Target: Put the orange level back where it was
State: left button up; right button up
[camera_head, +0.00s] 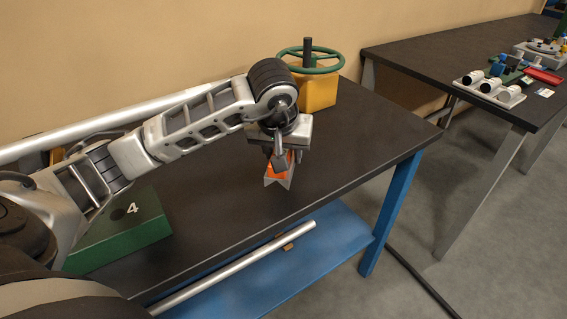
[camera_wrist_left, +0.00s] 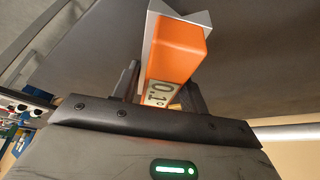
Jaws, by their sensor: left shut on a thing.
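My left gripper (camera_head: 281,158) points down over the black workbench and is shut on the orange level (camera_head: 280,170). In the left wrist view the level (camera_wrist_left: 178,52) sits between the gripper's fingers (camera_wrist_left: 160,88). It has an orange body, a grey V-shaped foot at its far end and a small display whose digits look like 0.1. I cannot tell whether its foot touches the bench top. My right gripper is not in view.
On the black workbench (camera_head: 350,165) a yellow block with a green handwheel (camera_head: 311,62) stands behind the gripper. A green box marked 4 (camera_head: 122,228) is at the left. The bench's right part is clear. Another table (camera_head: 430,60) at right holds several parts and a red tray (camera_head: 543,76).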

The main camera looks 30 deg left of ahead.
pick_arm(q)
jog(key=shift+w+a+f, duration=0.2)
jog(key=shift+w+f, duration=0.25)
jog(key=shift+f, duration=0.1)
jog(key=x, duration=0.1)
jog(key=p+x, duration=0.1)
jog(key=x, duration=0.1)
jog(key=shift+s+f, duration=0.2)
jog(key=shift+s, duration=0.15)
jog(key=shift+f, duration=0.25)
jog(key=shift+f+b, duration=0.2)
jog(key=shift+b, duration=0.1)
jog(key=o, duration=1.1)
jog(key=shift+c, duration=0.2)
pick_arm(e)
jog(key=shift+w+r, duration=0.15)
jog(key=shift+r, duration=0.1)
pick_arm(q)
jog(key=shift+d+r, duration=0.1)
